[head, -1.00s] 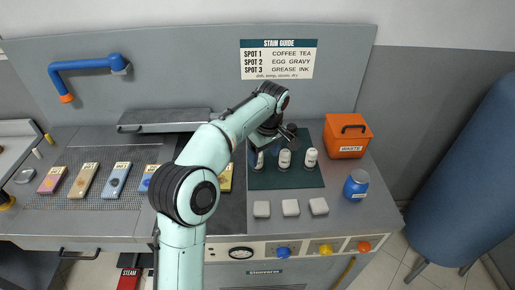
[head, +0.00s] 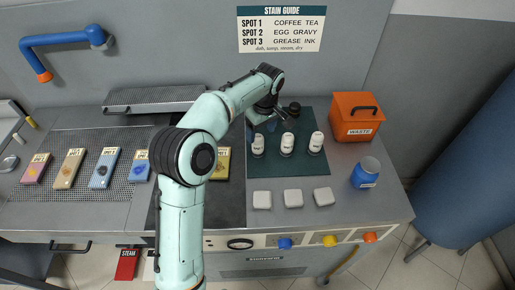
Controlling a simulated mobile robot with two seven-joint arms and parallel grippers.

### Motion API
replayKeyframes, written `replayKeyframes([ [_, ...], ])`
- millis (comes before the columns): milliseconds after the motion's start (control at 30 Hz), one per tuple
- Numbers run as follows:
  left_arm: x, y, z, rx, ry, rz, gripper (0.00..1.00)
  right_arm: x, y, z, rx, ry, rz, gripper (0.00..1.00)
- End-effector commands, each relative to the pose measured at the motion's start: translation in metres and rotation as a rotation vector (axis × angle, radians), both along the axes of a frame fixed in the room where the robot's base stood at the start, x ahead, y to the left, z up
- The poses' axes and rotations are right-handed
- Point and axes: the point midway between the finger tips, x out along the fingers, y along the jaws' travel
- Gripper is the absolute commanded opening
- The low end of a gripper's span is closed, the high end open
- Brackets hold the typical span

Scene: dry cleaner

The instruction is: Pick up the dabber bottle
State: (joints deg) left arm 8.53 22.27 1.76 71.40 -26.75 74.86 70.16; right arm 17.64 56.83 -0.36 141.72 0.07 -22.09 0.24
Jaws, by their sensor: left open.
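Three small bottles with white upper parts stand in a row on a dark green mat (head: 290,168): a left one (head: 258,146), a middle one (head: 287,143) and a right one (head: 316,142). I cannot tell from their labels which is the dabber bottle. My left gripper (head: 268,125) is open, just behind and above the left and middle bottles. Its fingers are small and partly hidden by my wrist, and I see nothing held. A dark, round-topped item (head: 294,107) stands behind the middle bottle. My right gripper is out of view.
An orange waste bin (head: 354,117) and a blue jar (head: 366,172) stand right of the mat. Several white blocks (head: 293,198) lie in front of it. Coloured swatches (head: 103,168) lie on the mesh at left. A stain guide (head: 281,30) hangs behind.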

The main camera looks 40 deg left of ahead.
Motion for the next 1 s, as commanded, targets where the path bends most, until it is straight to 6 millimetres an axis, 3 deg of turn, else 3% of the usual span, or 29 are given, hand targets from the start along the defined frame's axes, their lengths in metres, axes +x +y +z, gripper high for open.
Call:
replayKeyframes([
  [167, 0.0, 0.002, -0.011, 0.0, -0.001, 0.001, 0.74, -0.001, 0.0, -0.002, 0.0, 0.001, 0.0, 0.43],
  [500, -0.003, 0.013, -0.055, -0.001, 0.0, 0.001, 0.74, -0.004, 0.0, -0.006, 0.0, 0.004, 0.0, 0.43],
  [800, -0.002, 0.014, -0.059, -0.001, -0.003, 0.001, 0.74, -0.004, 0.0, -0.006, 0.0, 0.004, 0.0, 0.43],
  [1000, -0.002, 0.014, -0.059, -0.001, -0.003, 0.001, 0.14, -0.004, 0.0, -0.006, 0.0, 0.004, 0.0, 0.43],
])
